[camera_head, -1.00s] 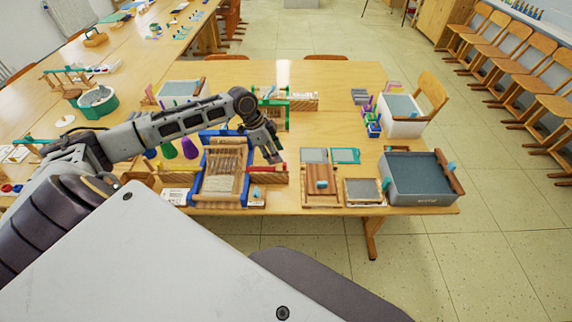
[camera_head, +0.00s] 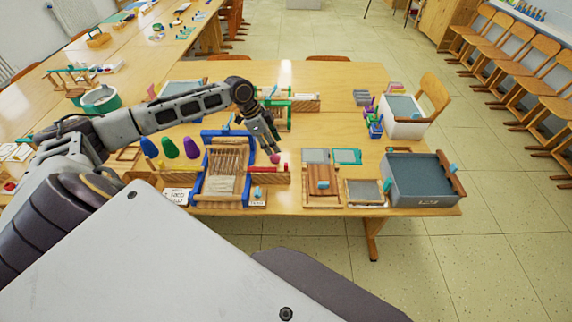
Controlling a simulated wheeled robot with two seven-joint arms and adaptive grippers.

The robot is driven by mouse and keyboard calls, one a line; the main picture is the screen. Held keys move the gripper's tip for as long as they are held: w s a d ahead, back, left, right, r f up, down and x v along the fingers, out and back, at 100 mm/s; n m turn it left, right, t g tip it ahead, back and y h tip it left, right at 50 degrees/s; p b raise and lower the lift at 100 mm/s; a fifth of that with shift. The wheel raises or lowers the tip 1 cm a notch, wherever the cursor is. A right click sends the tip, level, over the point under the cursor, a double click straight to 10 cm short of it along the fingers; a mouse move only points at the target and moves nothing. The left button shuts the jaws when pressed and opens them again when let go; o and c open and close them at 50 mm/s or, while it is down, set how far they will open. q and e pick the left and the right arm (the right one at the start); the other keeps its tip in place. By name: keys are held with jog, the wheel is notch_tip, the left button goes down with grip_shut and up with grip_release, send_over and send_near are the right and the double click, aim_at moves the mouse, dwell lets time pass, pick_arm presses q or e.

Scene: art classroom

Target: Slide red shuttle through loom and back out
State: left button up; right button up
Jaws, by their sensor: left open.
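The loom (camera_head: 206,184) is a blue frame with pale threads and cream weaving, on the near part of the table. The red shuttle (camera_head: 262,168) lies level at the loom's right side, on or over a low wooden piece; whether its end enters the threads is too small to tell. A small rounded red piece (camera_head: 275,159) shows just below my left fingertips; I cannot tell if it belongs to the shuttle. My left gripper (camera_head: 272,147) is open, pointing down above the shuttle, right of the loom. My right gripper is not in view.
Blue, green and purple cones (camera_head: 169,148) stand left of the loom. A green-framed loom (camera_head: 277,112) stands behind my gripper. Wooden boards (camera_head: 322,187) and a grey bin (camera_head: 420,182) are to the right. Bare tabletop (camera_head: 325,125) lies behind the boards.

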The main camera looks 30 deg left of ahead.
aim_at(286, 164)
pick_arm(q)
jog(key=shift+p+x, duration=0.3)
jog(key=shift+x, duration=6.1)
grip_shut()
